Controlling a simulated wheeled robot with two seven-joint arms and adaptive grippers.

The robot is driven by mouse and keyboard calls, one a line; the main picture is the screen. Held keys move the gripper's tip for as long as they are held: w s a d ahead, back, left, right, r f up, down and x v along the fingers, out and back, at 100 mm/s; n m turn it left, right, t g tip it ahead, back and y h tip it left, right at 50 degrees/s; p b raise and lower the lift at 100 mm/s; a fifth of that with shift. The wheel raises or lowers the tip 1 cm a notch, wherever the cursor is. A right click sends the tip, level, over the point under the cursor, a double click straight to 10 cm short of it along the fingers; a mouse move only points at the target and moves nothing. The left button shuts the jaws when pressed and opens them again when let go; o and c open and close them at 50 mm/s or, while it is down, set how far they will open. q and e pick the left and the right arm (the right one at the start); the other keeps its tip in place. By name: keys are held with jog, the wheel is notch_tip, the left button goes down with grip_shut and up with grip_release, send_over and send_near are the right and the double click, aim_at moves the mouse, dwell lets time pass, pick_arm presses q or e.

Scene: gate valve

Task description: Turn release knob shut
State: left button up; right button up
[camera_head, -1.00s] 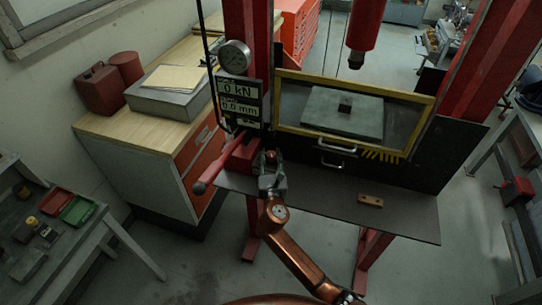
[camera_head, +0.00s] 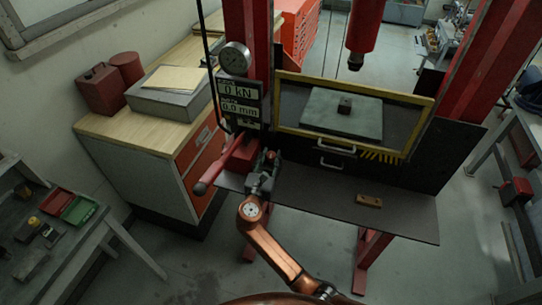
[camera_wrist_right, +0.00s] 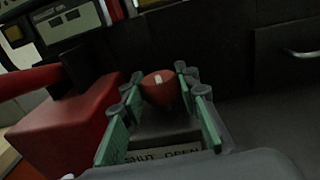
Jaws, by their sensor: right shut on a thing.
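The release knob (camera_wrist_right: 158,88) is round and red with a white mark on its top. It sits beside the red pump block (camera_wrist_right: 75,125), above a plate (camera_wrist_right: 165,155) lettered SHUT and OPEN. My right gripper (camera_wrist_right: 160,95) has its green-padded fingers on either side of the knob and is shut on it. In the head view my right gripper (camera_head: 266,162) is at the block's right side, where the knob is small and partly hidden by the fingers. The white mark points roughly up in the wrist view. My left gripper is not in view.
A red pump lever (camera_head: 217,168) sticks out to the left of the gripper. The gauge (camera_head: 235,58) and readout panel (camera_head: 240,100) are above. A small wooden block (camera_head: 369,201) lies on the dark shelf (camera_head: 320,200), which is otherwise mostly clear.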

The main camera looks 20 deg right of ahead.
aim_at(268, 160)
jog(key=shift+m+g+h, duration=1.1)
jog(key=shift+m+h, duration=0.1)
jog(key=shift+h, duration=0.3)
jog(key=o, duration=1.2)
jog(key=shift+c, duration=0.2)
jog(key=v, duration=0.7)
jog(key=shift+s+a, duration=0.15)
jog(key=shift+a, duration=0.1)
